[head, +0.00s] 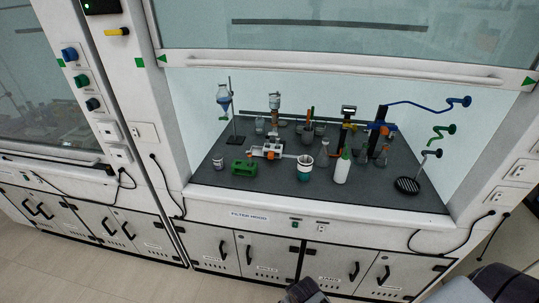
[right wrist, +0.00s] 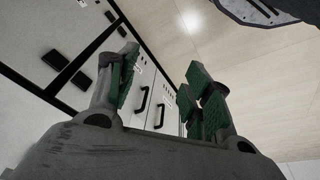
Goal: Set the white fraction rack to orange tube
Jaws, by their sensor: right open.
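A white piece with an orange part (head: 267,151) sits on the dark worktop of the right fumehood, left of centre in the head view. It is too small to tell whether it is the fraction rack or which tube is set. A green block-like rack (head: 244,168) stands in front of it to the left. My right gripper (right wrist: 163,62) is open and empty in the right wrist view, its green-padded fingers apart, with cabinet doors and floor beyond. It is away from the worktop objects. My left gripper cannot be made out in either view.
The dark worktop (head: 290,187) also holds a white bottle (head: 342,167), a teal-and-white cup (head: 304,168), a stand with a blue funnel (head: 224,96) and several flasks. The raised glass sash (head: 340,66) leaves the front open. Cabinets (head: 325,266) stand below.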

